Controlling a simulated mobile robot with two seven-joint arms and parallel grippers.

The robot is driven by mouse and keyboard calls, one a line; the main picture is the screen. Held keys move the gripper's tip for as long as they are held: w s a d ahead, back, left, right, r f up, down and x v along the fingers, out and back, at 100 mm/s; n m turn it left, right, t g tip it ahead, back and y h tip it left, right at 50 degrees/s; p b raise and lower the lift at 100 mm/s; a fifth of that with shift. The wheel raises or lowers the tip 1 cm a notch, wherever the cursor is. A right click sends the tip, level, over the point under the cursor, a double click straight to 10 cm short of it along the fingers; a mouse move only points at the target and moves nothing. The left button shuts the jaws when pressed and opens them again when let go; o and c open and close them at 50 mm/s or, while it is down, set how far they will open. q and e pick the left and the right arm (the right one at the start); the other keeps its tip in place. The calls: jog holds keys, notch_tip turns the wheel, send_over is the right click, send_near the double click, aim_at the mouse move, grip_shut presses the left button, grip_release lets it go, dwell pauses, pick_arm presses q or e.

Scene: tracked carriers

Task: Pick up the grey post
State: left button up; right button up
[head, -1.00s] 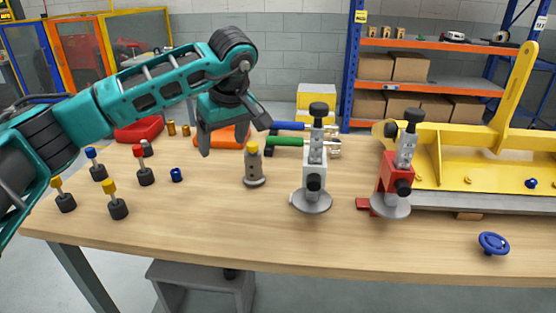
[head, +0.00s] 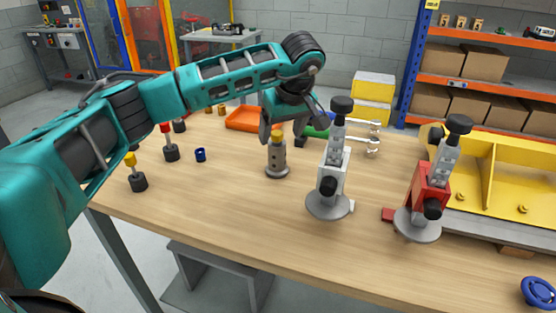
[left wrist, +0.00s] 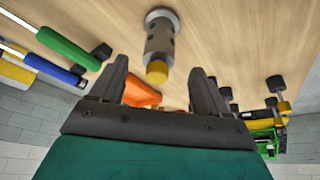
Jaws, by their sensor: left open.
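The grey post (head: 276,163) is a short upright cylinder with dark holes, a round foot and a yellow top, standing on the wooden table. In the left wrist view the post (left wrist: 160,38) shows with its yellow top towards me, ahead of the gap between my fingers. My left gripper (head: 284,132) is open and empty, close to the post's top and partly behind it in the head view. Its two dark fingers also show apart in the left wrist view (left wrist: 158,72). I cannot tell whether either finger touches the post. My right gripper is not in view.
A white-bodied stand (head: 330,203) is close to the post's right, with a red-bodied stand (head: 418,222) further right. A yellow frame (head: 500,180) fills the far right. Several small knobbed pieces, such as one with a yellow top (head: 138,182), stand left. The table's front middle is clear.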

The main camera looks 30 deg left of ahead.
aim_at(279, 141)
pick_arm(q)
jog(key=x, duration=0.7)
jog(key=shift+f, duration=0.15)
jog(key=shift+c, duration=0.2)
jog(key=shift+w, duration=0.1)
grip_shut()
